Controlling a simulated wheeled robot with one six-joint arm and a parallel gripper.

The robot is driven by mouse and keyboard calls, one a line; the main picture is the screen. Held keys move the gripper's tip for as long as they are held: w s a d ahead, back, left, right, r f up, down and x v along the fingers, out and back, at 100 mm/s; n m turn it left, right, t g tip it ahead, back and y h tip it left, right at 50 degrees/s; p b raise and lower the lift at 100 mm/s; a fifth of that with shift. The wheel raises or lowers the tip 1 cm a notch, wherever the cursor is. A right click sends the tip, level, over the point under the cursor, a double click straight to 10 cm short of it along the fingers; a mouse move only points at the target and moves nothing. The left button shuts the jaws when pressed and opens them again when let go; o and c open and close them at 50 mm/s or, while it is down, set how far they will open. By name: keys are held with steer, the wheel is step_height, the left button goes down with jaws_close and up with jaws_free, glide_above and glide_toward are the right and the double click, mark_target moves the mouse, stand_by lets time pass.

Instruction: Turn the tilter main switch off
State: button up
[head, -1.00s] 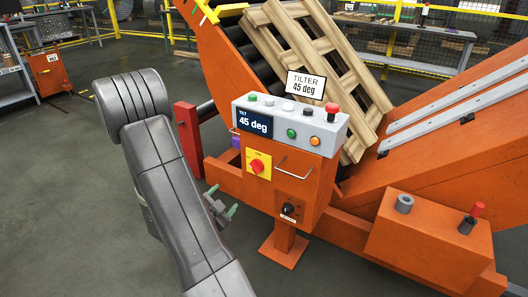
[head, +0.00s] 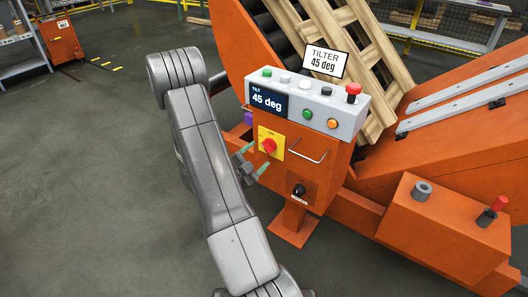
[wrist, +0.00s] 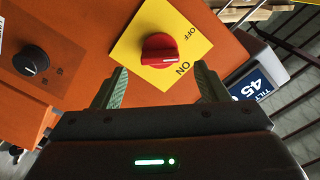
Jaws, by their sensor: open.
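The tilter main switch is a red rotary knob (head: 269,145) on a yellow plate (head: 277,151) on the front of the orange control pedestal. In the wrist view the red knob (wrist: 159,48) sits on its yellow plate (wrist: 185,78), with OFF and ON printed at two sides. The knob's white mark points toward ON. My gripper (head: 254,162) is open, its green-padded fingers just in front of the plate. In the wrist view my gripper (wrist: 160,82) has a finger on each side of the knob's line, apart from it and empty.
A black rotary knob (head: 299,190) sits lower on the pedestal. A thin handle (head: 307,155) is right of the plate. The grey button panel (head: 330,113) with a display reading 45 deg is above. Orange tilter frames stand behind; open floor lies left.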

mark_target(265, 149)
steer(key=shift+x, duration=2.25)
steer(key=c, duration=1)
